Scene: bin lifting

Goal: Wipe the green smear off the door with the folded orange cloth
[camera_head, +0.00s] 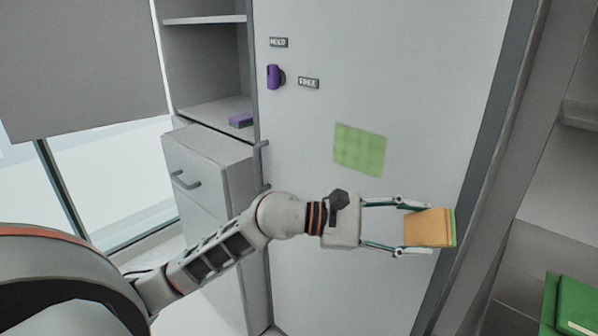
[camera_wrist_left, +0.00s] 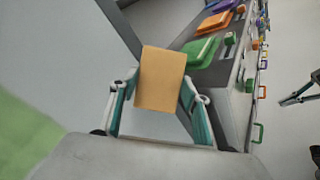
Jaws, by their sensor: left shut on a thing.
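The green smear (camera_head: 360,149) is a pale green square patch on the white door (camera_head: 420,60). It also shows blurred at the left of the left wrist view (camera_wrist_left: 25,135). My left gripper (camera_head: 405,227) is shut on the folded orange cloth (camera_head: 427,227), which has a green strip along its far edge. The cloth (camera_wrist_left: 160,78) stands out between the fingertips in the left wrist view. In the head view the cloth is below and right of the smear; contact with the door cannot be told.
A purple knob (camera_head: 274,77) sits on the door between two small label plates. A shelf unit with a purple block (camera_head: 241,120) and a drawer cabinet (camera_head: 208,170) stand left. Green (camera_wrist_left: 201,50), orange and purple items lie on a counter beyond the gripper.

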